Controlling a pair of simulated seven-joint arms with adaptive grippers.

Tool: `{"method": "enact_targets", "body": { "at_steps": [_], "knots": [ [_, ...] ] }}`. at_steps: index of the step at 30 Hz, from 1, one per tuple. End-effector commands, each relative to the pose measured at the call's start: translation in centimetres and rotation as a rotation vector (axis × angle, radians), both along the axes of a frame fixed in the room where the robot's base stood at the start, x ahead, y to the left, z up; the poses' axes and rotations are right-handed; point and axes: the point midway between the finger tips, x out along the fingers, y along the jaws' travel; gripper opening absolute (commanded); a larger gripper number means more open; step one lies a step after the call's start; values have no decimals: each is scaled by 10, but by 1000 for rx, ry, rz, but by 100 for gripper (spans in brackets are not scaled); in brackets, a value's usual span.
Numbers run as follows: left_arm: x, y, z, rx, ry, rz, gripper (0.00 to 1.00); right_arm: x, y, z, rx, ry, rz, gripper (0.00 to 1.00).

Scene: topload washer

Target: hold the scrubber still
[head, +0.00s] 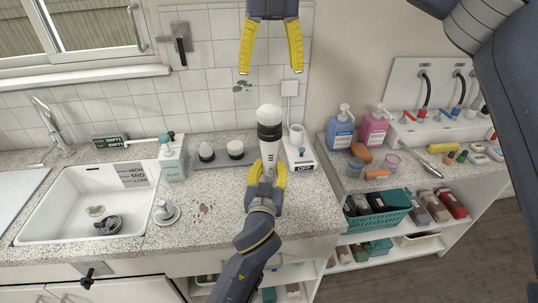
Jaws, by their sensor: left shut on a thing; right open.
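The scrubber (270,128) has a white bristle head, a black collar and a pale handle, and stands roughly upright above the speckled counter. My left gripper (267,174) is shut on its handle from below, with yellow fingers on both sides. My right gripper (272,48) hangs at the top of the view, fingers pointing down, open and empty. It is apart from the scrubber, above it in the picture.
A white sink (40,222) lies at left, with a soap bottle (172,160) beside it. A grey tray (196,164) with brush heads and a white dock (300,156) flank the scrubber. Blue (341,132) and pink (373,130) bottles stand on the right shelf.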

Motion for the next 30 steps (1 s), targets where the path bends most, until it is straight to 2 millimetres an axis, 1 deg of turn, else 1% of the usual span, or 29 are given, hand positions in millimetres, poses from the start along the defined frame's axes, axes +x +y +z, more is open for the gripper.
{"method": "enact_targets", "body": {
  "at_steps": [5, 8, 24, 30],
  "knots": [
    [0, 0, 0, 0, -1, 0, 9, -2, 1, -6, -23, -2, -12, 79],
    [0, 0, 0, 0, -1, 0, 9, -3, 1, -15, -23, 1, -11, 79],
    [0, 0, 0, 0, -1, 0, 9, -3, 1, -81, -20, 0, -12, 79],
    [0, 0, 0, 0, -1, 0, 9, -2, 1, -101, -19, -1, -13, 79]
  ]
}}
